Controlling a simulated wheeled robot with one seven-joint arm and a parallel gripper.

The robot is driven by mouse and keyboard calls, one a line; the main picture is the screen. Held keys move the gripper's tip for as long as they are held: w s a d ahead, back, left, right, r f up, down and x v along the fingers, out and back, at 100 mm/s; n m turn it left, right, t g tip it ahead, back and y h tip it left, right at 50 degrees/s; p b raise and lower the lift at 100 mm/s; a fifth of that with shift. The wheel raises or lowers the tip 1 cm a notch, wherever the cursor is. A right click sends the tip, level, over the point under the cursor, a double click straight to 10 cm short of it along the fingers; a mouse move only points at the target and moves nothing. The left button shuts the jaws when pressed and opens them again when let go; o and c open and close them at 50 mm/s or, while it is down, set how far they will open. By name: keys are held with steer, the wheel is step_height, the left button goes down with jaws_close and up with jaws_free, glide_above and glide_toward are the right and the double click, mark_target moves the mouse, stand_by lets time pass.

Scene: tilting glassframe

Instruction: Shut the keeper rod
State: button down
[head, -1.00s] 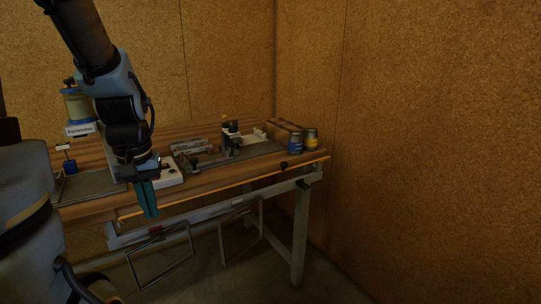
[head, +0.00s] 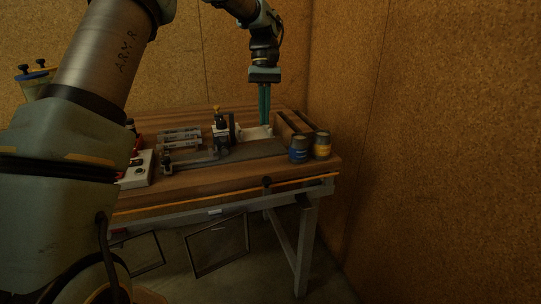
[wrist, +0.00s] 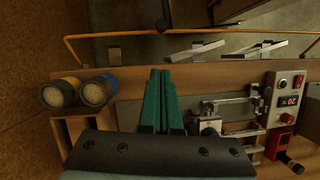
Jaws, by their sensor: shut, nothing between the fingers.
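A thin orange rod (head: 225,195), which looks like the keeper rod, runs along the front edge of the workbench. I cannot tell whether the rod is open or shut. My gripper (head: 264,122) points down over the back right of the bench, apart from the rod. Its teal fingers (wrist: 161,72) are shut and empty in the wrist view.
A blue tin (head: 299,150) and a yellow tin (head: 322,145) stand at the bench's right end. A clamp-like fixture (head: 222,128) and a white control box (head: 137,168) stand left of my gripper. Dark rectangular frames (head: 217,247) hang below the bench. Walls close the back and right.

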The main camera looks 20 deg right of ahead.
steer(key=s+r+p+x, duration=0.1)
steer(key=s+p+x, duration=0.1)
steer(key=x, duration=1)
steer(key=shift+s+a+f+p, duration=0.35)
steer(key=shift+s+a+p, duration=0.05)
steer(key=shift+p, duration=0.35)
